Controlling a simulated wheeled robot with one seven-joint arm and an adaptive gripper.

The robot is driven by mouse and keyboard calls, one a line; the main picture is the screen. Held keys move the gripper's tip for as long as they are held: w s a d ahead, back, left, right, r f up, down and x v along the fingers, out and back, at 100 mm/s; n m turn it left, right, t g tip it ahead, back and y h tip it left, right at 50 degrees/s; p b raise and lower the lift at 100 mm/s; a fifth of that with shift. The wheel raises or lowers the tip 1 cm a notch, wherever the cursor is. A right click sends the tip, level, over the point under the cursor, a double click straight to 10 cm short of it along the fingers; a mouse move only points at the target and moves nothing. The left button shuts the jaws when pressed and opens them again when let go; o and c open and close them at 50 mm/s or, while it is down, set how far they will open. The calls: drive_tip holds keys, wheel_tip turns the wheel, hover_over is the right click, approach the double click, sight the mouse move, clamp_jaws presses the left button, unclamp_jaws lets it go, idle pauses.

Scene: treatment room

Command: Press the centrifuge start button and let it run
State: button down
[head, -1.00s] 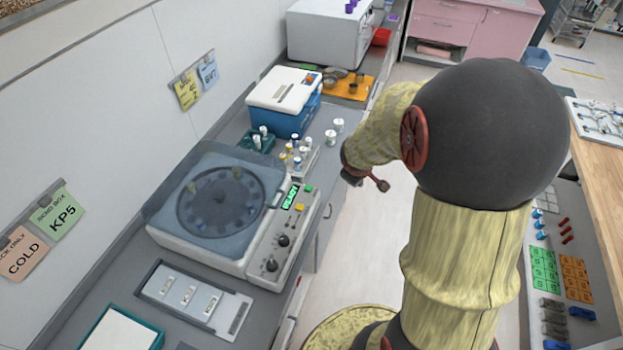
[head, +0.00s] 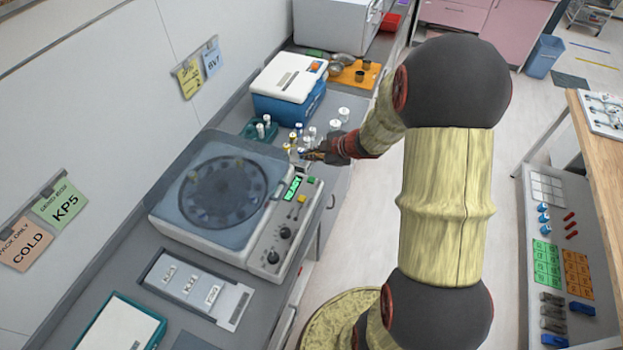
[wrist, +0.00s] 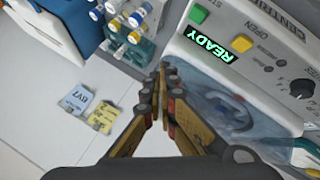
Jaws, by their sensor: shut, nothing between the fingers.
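The white centrifuge (head: 245,257) stands on the grey counter with its translucent blue lid (head: 205,170) down over the dark rotor. Its display (head: 292,188) reads READY in green, also in the wrist view (wrist: 207,45). The green start button (head: 311,180) is at the far end of the panel; in the wrist view it shows at the top (wrist: 197,14), its label partly cut off. The yellow button (wrist: 241,43) beside it is labelled OPEN. My gripper (head: 306,156) is shut and empty, just beyond the panel's far end, near the vials, apart from the green button.
Several capped vials stand in a rack (wrist: 132,50) close to my fingers. A blue cooler with a white lid (head: 288,78) and an orange tray (head: 345,77) are farther back. A grey tray with labelled slots (head: 157,273) lies in front of the centrifuge. Floor right of the counter is clear.

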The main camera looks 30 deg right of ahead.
drive_tip(key=b, duration=0.8)
hover_over(310, 181)
wheel_tip(310, 181, down, 6)
drive_tip(key=shift+d+f, duration=0.1)
drive_tip(key=shift+f, duration=0.05)
drive_tip(key=shift+f+b, duration=0.5)
drive_tip(key=shift+f, duration=0.75)
drive_tip(key=shift+f, duration=0.15)
drive_tip(key=shift+f, duration=0.25)
